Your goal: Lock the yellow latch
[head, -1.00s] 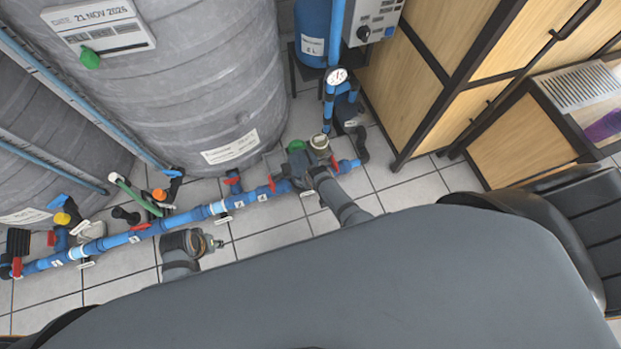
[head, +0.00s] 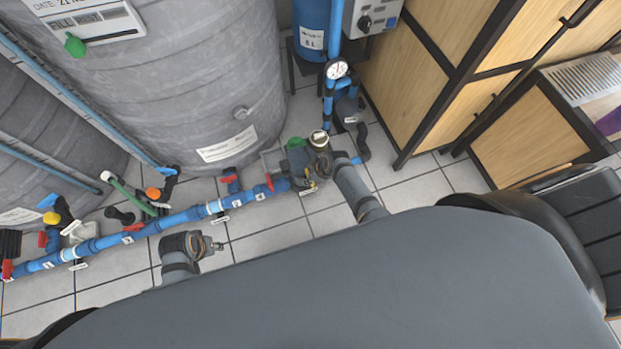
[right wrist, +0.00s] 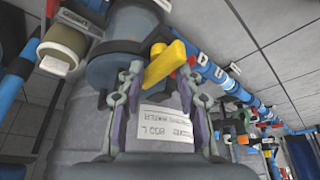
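The yellow latch (right wrist: 165,63) is a tilted yellow lever on a blue-grey cylindrical fitting (right wrist: 122,45) in the right wrist view. My right gripper (right wrist: 158,88) is open, with one finger on each side of the lever's lower end. I cannot tell whether either finger touches it. In the head view my right gripper (head: 305,186) is small and partly hidden by its wrist at the right end of the blue pipe. My left gripper (head: 217,245) is over the floor in front of the pipe, too small to read.
A long blue pipe (head: 183,218) with red-handled valves runs along the floor before large grey tanks (head: 190,80). A green knob (head: 296,143) and a pale cap (head: 319,138) are close to my right wrist. Wooden cabinets (head: 420,85) stand at right. Tiled floor (head: 270,245) is clear in front.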

